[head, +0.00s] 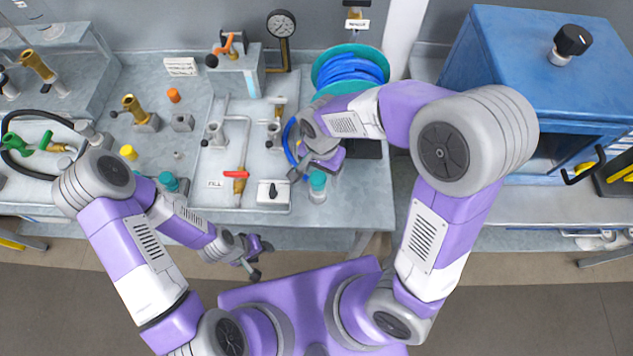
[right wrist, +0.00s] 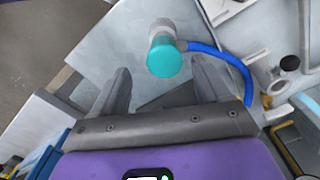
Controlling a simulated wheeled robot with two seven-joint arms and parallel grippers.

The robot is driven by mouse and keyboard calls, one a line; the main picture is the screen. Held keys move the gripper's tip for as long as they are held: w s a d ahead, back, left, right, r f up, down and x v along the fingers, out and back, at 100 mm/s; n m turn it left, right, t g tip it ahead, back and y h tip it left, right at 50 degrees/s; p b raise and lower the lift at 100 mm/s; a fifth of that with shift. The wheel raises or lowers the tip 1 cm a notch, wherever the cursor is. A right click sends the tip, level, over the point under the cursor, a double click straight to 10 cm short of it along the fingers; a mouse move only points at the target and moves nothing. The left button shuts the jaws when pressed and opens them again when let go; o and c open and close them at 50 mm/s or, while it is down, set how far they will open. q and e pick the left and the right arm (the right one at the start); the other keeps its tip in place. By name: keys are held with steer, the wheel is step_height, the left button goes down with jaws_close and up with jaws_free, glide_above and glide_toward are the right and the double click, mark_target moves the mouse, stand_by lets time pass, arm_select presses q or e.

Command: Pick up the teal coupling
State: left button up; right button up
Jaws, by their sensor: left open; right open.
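A teal coupling (head: 317,183) with a pale grey end stands near the front edge of the bench in the head view. In the right wrist view the teal coupling (right wrist: 165,58) lies between and beyond the fingertips, and a blue hose (right wrist: 228,65) runs up to its side. My right gripper (head: 315,172) is open just above and behind it; its two fingers (right wrist: 161,78) also show in the right wrist view. I cannot tell whether they touch it. My left gripper (head: 261,261) is open and empty in front of the bench, away from the coupling.
A second teal piece (head: 168,182) stands at the bench front on the left. A teal reel of blue hose (head: 350,70) is behind my right arm. A red-handled brass valve (head: 240,182) and a dark-knobbed box (head: 272,193) stand left of the coupling. A blue cabinet (head: 535,65) is at right.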

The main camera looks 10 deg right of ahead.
steer(key=f, duration=0.2)
steer(key=f+b, duration=0.1)
steer(key=f, duration=0.4)
steer(key=shift+a+f, duration=0.15)
steer(key=shift+a, duration=0.2)
steer(key=shift+w, duration=0.1)
jaws_close()
